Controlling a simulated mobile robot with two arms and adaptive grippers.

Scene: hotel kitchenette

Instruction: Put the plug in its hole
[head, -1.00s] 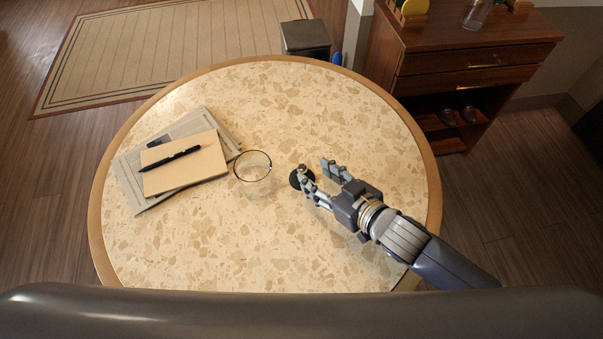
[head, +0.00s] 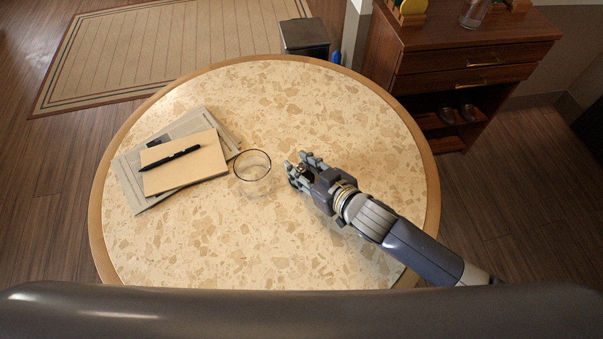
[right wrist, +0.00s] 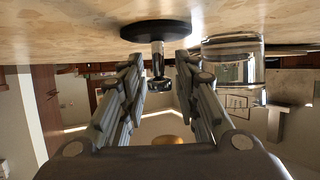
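The plug is a black disc with a metal stem and knob; in the right wrist view the plug (right wrist: 157,30) rests disc-down on the table, with the picture upside down. My right gripper (head: 298,163) is low over the table. In the right wrist view its fingers (right wrist: 160,72) are open, one on each side of the knob, with a gap showing on both sides. In the head view the gripper hides most of the plug. I see no hole for it on the table. My left gripper is not in view.
A clear glass (head: 253,180) stands close left of the gripper. Papers, a notebook (head: 185,165) and a black pen (head: 170,159) lie at the table's left. The round speckled table (head: 270,255) is otherwise clear. A wooden cabinet (head: 455,55) and a dark bin (head: 305,38) stand beyond it.

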